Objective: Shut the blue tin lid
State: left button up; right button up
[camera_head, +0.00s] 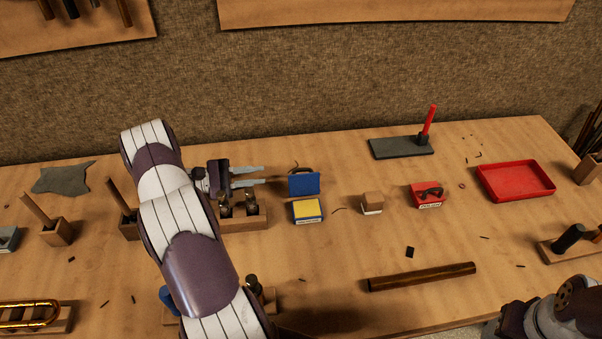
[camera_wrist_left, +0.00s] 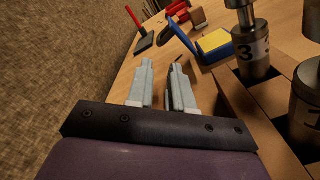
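The blue tin (camera_head: 308,212) stands on the bench with a yellow face on top. Its blue lid (camera_head: 304,184) stands upright at the tin's back edge, open. In the left wrist view the lid (camera_wrist_left: 186,46) shows as a thin blue strip beside the yellow face (camera_wrist_left: 213,42). My left gripper (camera_head: 264,174) points right, to the left of the lid and apart from it. Its two fingers are parted with nothing between them, which also shows in the left wrist view (camera_wrist_left: 163,68). My right gripper is outside the frames; only part of my right arm shows at bottom right.
A wooden block (camera_head: 240,220) with metal pieces stands just below my left gripper. Right of the tin are a small wooden block (camera_head: 372,203), a red box (camera_head: 427,196) and a red tray (camera_head: 516,181). A dark rod (camera_head: 422,277) lies in front.

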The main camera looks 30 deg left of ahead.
aim_at(301, 169)
pick_arm(q)
jog(key=p+x, duration=0.1)
jog(key=x, duration=1)
jog(key=shift+w+d, duration=0.3)
grip_shut()
jog(key=shift+p, duration=0.3)
dwell(0.4)
